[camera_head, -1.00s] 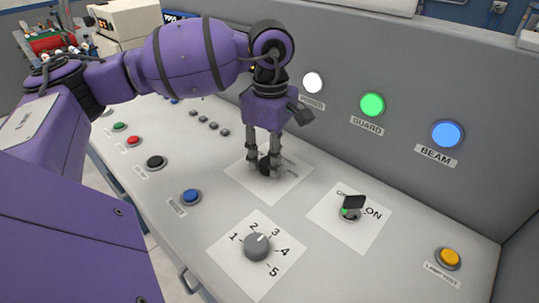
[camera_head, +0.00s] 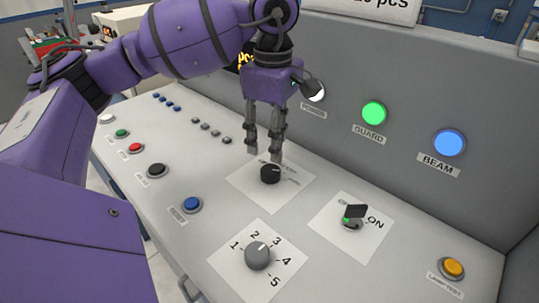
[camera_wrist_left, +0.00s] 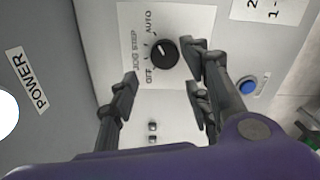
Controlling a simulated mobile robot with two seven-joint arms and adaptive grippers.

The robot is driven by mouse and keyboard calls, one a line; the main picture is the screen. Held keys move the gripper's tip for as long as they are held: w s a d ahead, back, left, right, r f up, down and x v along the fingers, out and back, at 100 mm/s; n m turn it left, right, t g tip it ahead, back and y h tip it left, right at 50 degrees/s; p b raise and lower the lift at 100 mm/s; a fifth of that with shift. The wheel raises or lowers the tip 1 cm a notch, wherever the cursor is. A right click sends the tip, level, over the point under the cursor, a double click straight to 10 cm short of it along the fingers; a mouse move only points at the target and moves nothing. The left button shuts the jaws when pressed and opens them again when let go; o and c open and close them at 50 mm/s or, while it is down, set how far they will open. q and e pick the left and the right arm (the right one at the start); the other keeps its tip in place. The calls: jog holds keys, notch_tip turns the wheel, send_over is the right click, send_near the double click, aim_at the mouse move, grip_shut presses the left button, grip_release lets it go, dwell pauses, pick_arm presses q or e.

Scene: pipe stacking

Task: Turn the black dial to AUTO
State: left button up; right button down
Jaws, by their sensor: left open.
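The black dial (camera_head: 270,174) sits on a white label plate (camera_head: 292,196) on the sloping console top. In the left wrist view the dial (camera_wrist_left: 163,53) has OFF, JOG, STEP and AUTO printed around its left side, with AUTO at the upper left. A pale mark shows on the dial's top; I cannot tell for certain which word it points to. My left gripper (camera_head: 264,154) is open and empty. Its fingers hang just above and behind the dial, apart from it. My right gripper is not in view.
A grey numbered knob (camera_head: 257,255) and a black OFF/ON switch (camera_head: 355,212) stand nearby. A blue button (camera_head: 192,204) is left of the dial and a yellow button (camera_head: 452,267) far right. The panel with lit lamps (camera_head: 374,113) rises behind.

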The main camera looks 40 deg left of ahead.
pick_arm(q)
notch_tip(320, 180, up, 5)
jog(key=shift+r, duration=0.2)
jog(key=shift+f, duration=0.1)
dwell(0.5)
